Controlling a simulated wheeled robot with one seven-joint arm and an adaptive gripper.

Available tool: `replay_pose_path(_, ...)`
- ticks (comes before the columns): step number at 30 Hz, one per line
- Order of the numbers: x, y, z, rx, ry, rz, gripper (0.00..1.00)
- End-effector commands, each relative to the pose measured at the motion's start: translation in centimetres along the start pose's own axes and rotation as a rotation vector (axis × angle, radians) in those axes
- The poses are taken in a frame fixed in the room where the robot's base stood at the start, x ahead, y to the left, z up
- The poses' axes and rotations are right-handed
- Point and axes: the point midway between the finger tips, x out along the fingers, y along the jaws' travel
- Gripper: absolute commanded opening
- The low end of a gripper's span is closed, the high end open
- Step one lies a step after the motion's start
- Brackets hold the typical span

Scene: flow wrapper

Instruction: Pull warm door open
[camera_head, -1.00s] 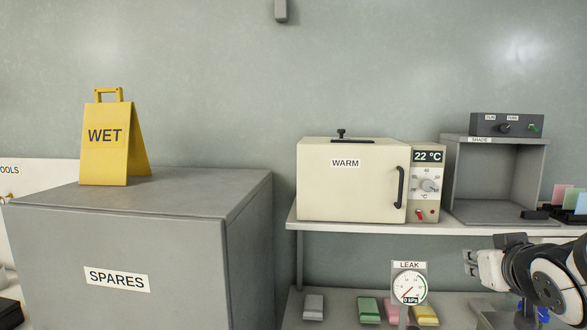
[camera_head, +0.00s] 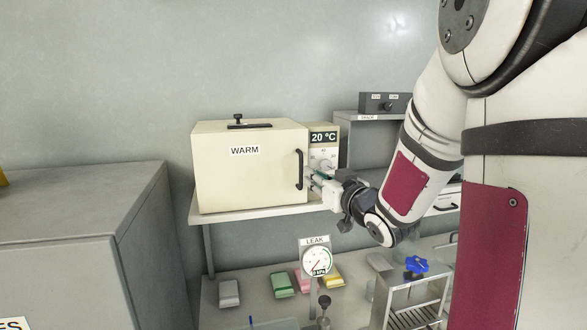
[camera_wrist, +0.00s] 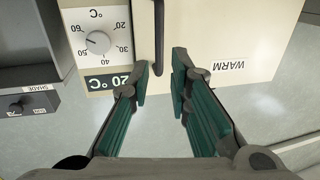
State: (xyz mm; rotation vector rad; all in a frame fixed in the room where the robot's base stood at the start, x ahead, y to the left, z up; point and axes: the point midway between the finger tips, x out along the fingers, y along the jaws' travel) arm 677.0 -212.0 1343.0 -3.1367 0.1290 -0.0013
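The cream WARM box (camera_head: 245,175) stands on a shelf with its door shut. Its black vertical handle (camera_head: 299,170) is on the door's right side. In the wrist view the picture is upside down, and the handle (camera_wrist: 158,35) lies ahead of the fingers, roughly in line with the gap between them. My gripper (camera_head: 311,178) is just right of the handle in the head view. In the wrist view my gripper (camera_wrist: 160,78) has its two green-padded fingers apart with nothing between them. Whether a fingertip touches the door cannot be told.
The control panel (camera_head: 323,147) with a 20 °C display is right of the door. A grey SHADE box (camera_head: 370,140) stands further right. The LEAK gauge (camera_head: 317,260) and several coloured packs are below the shelf (camera_head: 255,213). A grey cabinet (camera_head: 60,220) is at left.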

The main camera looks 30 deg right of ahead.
Motion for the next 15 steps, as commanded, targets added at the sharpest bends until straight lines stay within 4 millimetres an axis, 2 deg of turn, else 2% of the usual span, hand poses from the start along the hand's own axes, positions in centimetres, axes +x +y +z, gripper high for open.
replay_pose_path(1, 1.1, 0.0, 0.1, 0.002, -0.001, -0.001, 0.18)
replay_pose_path(6, 4.4, 0.0, 0.1, 0.001, -0.001, -0.001, 0.18)
replay_pose_path(10, 6.4, 0.0, 0.0, 0.001, -0.001, 0.000, 0.18)
replay_pose_path(15, 8.0, 0.0, 0.0, 0.001, -0.001, 0.001, 0.18)
